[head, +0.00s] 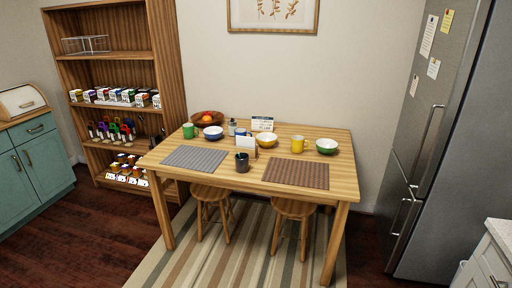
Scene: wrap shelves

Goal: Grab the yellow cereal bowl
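The yellow cereal bowl (266,140) stands upright on the wooden table, near the middle toward the back. It looks yellow outside with a pale inside. A white card (245,145) stands close to its left, and a small sign (262,124) stands behind it. A yellow mug (297,145) is to its right. My gripper does not show in the head view.
The wooden table (225,177) also holds a blue bowl (213,133), a green bowl (327,147), a green mug (189,131), a black mug (242,163) and two placemats. Two stools (294,208) stand under its front edge. A fridge (428,130) is at right.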

